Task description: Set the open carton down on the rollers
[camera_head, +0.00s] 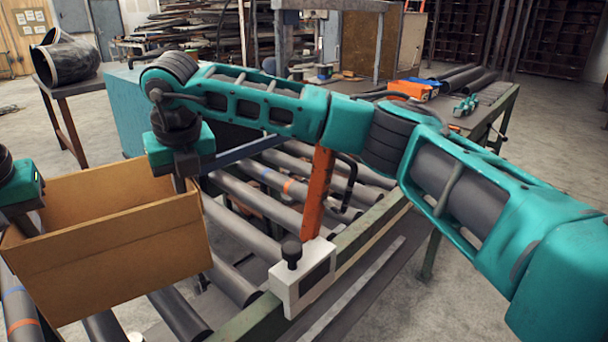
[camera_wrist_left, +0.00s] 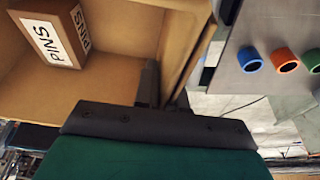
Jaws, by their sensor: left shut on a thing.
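The open carton (camera_head: 112,258) is brown cardboard and sits at the lower left of the head view, over the rollers (camera_head: 238,275). Whether its bottom touches them is hidden. My left gripper (camera_head: 24,222) is shut on the carton's left wall; in the left wrist view its fingers (camera_wrist_left: 166,92) lie on either side of the wall. My right gripper (camera_head: 179,184) is at the opposite wall's rim and appears shut on it, its far finger hidden. A small box marked PINS (camera_wrist_left: 48,40) lies inside the carton in the left wrist view.
My right arm crosses the view above the conveyor. An orange post (camera_head: 318,195) and a white block with a black knob (camera_head: 302,276) stand at the conveyor's green side rail (camera_head: 372,228). Bare rollers extend right of the carton. A table with a dark pipe (camera_head: 65,62) stands behind left.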

